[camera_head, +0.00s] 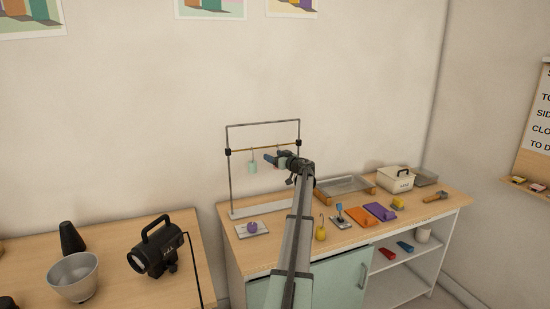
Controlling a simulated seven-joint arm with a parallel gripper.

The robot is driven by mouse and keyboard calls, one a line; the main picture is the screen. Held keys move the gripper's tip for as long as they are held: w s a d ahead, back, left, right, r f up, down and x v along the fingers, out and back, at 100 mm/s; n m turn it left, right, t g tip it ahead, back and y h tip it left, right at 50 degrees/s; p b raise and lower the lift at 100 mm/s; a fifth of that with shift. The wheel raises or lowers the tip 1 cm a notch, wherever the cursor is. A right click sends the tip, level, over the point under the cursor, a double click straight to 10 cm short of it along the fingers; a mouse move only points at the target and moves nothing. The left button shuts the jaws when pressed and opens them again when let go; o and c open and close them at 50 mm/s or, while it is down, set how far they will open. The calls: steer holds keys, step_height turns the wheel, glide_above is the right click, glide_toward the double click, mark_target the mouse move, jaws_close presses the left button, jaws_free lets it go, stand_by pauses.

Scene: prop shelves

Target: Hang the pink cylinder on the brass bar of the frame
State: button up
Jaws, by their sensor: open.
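The frame (229,180) stands at the back left of the shelf top, with a thin brass bar (238,151) across it. A mint cylinder (252,168) hangs from the bar by a hook. My gripper (269,158) is open in front of the bar, to the right of the mint cylinder. A small pinkish patch (281,164) shows at my gripper, which may be the pink cylinder, mostly hidden by my gripper. I cannot tell whether its hook is on the bar.
A purple weight (252,227) sits on a pale plate at the front left. A yellow hooked weight (321,231), an orange piece (361,216) and a purple piece (380,211) lie right of my arm. A tray (344,185) and a cream box (397,179) stand behind.

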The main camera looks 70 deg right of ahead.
steer(key=v, duration=1.4)
steer(key=shift+w, duration=0.1)
